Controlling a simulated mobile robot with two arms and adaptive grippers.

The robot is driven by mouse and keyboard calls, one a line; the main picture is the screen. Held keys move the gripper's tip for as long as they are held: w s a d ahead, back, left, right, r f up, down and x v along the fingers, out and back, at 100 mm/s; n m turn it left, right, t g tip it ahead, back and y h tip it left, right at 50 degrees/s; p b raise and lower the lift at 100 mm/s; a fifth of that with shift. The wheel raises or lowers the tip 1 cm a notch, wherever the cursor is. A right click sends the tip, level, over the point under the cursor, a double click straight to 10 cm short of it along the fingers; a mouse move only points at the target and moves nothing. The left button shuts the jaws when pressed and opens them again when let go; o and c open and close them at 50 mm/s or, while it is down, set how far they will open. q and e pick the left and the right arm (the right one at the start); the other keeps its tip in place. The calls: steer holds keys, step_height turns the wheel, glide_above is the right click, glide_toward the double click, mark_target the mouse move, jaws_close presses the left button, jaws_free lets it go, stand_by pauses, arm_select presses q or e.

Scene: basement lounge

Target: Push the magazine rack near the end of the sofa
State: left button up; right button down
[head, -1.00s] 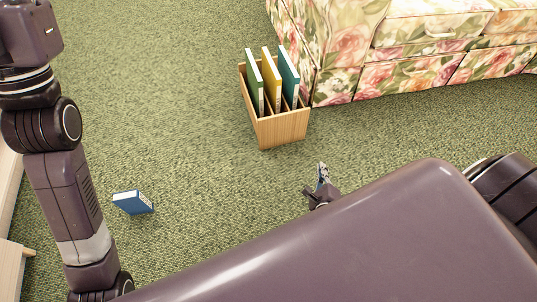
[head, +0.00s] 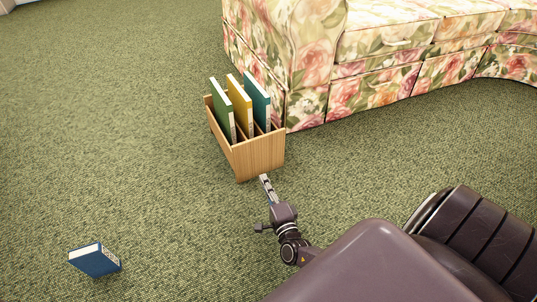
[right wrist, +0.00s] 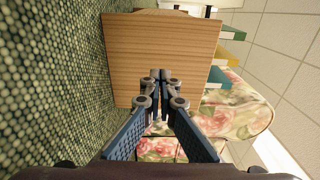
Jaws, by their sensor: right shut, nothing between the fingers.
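The magazine rack (head: 258,156) is a light wooden box holding a green, a yellow and a teal book upright. It stands on the carpet right beside the near end of the floral sofa (head: 310,104). My right gripper (head: 265,184) is shut and empty, with its tips at the near end panel of the rack. In the right wrist view the shut fingers (right wrist: 161,80) point at the rack's wooden panel (right wrist: 150,45); I cannot tell whether they touch it. The sofa also shows in the right wrist view (right wrist: 240,118). My left gripper is not in view.
A blue book (head: 95,260) lies on the green carpet at the lower left, apart from the rack. The carpet left of the rack and in front of the sofa is clear. The sofa's side stands close along the rack's right.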

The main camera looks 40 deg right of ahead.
mark_target(255, 160)
steer(key=b+x, duration=0.1)
steer(key=x, duration=0.2)
steer(key=b+x, duration=0.2)
steer(key=x, duration=0.1)
steer(key=shift+f, duration=0.25)
steer(key=shift+w+d+r, duration=0.15)
steer(key=shift+w+d, duration=0.05)
steer(key=shift+w, duration=0.4)
